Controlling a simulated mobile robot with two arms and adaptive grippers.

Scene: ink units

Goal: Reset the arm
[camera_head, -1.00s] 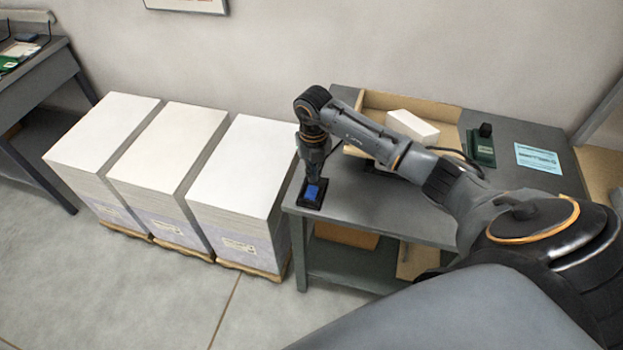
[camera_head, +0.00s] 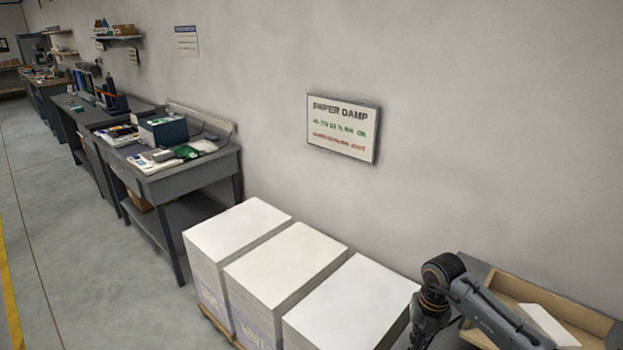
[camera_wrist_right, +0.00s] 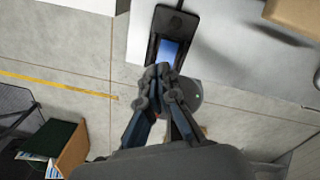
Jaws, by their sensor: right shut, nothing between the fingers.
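My right arm (camera_head: 487,318) reaches in from the lower right in the head view, bent over the table at the paper stacks' right. Its gripper end drops out of the bottom of that view. In the right wrist view my right gripper (camera_wrist_right: 161,72) is shut, with its fingertips together and nothing held. Just beyond the fingertips is a black stand with a blue pad (camera_wrist_right: 168,52), at the table's edge; the fingers partly cover it, and I cannot tell whether they touch it. My left gripper is in neither view.
White paper stacks (camera_head: 290,268) stand left of my arm. A tan tray (camera_head: 575,312) with a white block (camera_head: 545,322) lies behind the arm. A cluttered grey workbench (camera_head: 190,172) stands along the wall at left. A sign (camera_head: 342,128) hangs on the wall. Open floor lies at left.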

